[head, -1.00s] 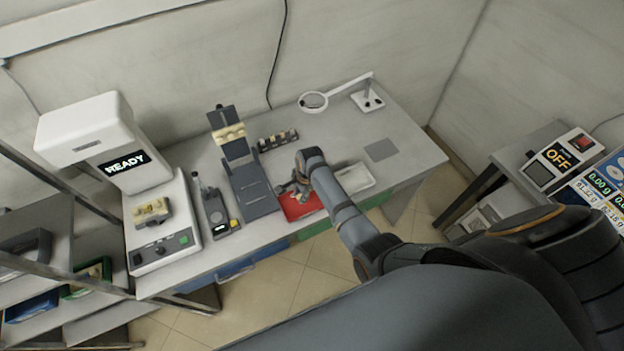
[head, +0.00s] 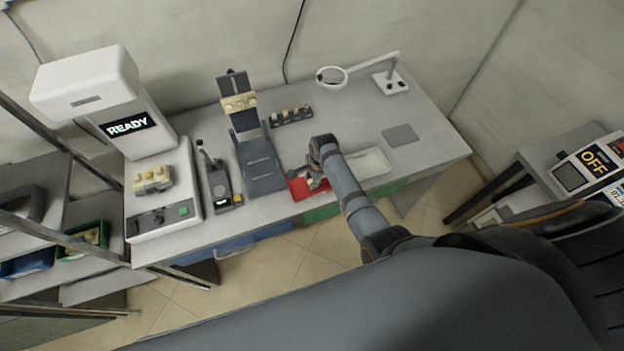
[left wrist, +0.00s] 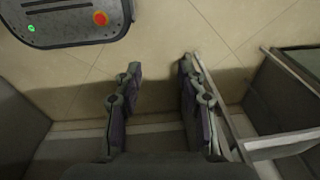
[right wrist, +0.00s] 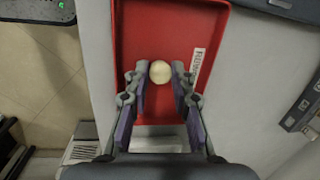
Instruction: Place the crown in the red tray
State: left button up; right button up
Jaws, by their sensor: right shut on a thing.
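The crown (right wrist: 160,72) is a small, pale cream, rounded piece in the right wrist view. My right gripper (right wrist: 160,78) is shut on it, with a fingertip on each side. The red tray (right wrist: 180,20) lies directly below the crown in that view and has a white label on its right side. I cannot tell whether the crown touches the tray floor. In the head view the red tray (head: 298,187) is partly hidden by my right gripper (head: 313,181). My left gripper (left wrist: 160,85) is open and empty above the floor.
A white tray (head: 372,163) lies right of the red one. A magnifier lamp (head: 390,82) and a rack of small pieces (head: 291,117) stand behind.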

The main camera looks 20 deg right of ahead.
jog(key=shift+f, duration=0.15)
jog(key=o, duration=0.7)
jog(key=shift+c, duration=0.2)
jog(key=o, duration=0.3)
jog(key=shift+d+f, duration=0.1)
jog(key=shift+r, duration=0.5)
pick_arm(q)
jog(key=shift+s+a+f, duration=0.2)
jog(key=shift+s+a, duration=0.1)
jog(key=shift+s, duration=0.35)
pick_arm(e)
notch_tip(320, 180, up, 12)
jog(key=s+d, duration=0.1)
jog(key=shift+s+d+f, duration=0.15)
jog(key=shift+s+f, duration=0.05)
jog(key=shift+f, duration=0.05)
